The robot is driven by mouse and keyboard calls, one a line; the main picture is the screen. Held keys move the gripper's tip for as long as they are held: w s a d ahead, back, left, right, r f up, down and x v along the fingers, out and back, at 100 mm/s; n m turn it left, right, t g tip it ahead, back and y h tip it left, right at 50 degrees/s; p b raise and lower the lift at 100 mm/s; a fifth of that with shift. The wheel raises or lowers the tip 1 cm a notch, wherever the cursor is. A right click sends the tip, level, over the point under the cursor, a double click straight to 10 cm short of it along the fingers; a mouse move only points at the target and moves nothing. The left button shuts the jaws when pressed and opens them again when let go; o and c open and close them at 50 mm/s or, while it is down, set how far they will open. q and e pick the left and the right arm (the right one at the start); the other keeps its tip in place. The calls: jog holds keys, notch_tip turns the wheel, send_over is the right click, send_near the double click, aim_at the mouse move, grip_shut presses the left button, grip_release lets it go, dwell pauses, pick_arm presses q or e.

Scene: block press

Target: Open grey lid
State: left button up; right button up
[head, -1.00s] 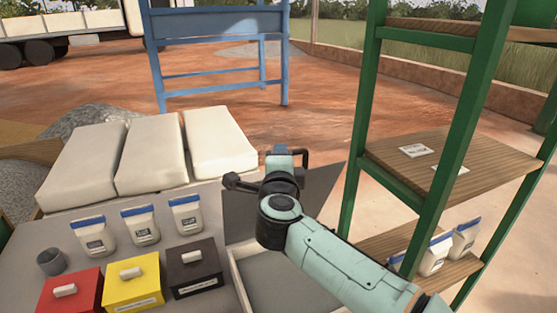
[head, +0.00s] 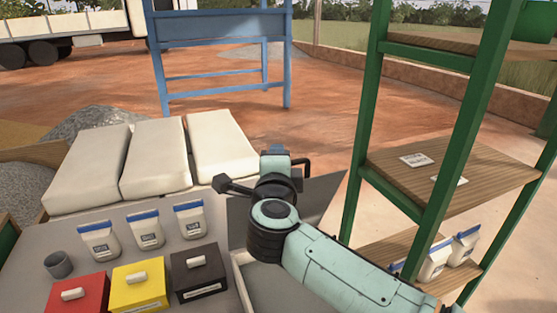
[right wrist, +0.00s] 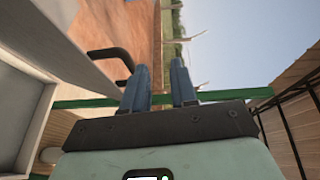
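The grey lid (head: 322,192) stands tilted up at the back of an open, pale-rimmed box (head: 242,283) in the head view. My right arm covers much of the lid and box. A dark bar handle (right wrist: 113,55) shows beside the grey panel (right wrist: 62,40) in the right wrist view. My right gripper (head: 276,152) is in front of the lid's upper part. In the right wrist view the right gripper's (right wrist: 160,75) blue fingers are apart with nothing between them; the handle lies left of the left finger. My left gripper is not in view.
Red (head: 77,296), yellow (head: 138,288) and black (head: 199,271) boxes stand left of the open box. Several white bags (head: 145,230) and a grey cup (head: 58,265) are behind them. A green-framed shelf (head: 466,110) stands close on the right.

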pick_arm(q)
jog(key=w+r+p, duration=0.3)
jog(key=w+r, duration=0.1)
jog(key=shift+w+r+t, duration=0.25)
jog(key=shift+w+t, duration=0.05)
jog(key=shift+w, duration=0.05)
pick_arm(e)
jog(key=s+a+r, duration=0.1)
jog(key=s+r, duration=0.4)
jog(key=r, duration=0.2)
jog(key=shift+s+a, duration=0.25)
jog(key=shift+r, duration=0.1)
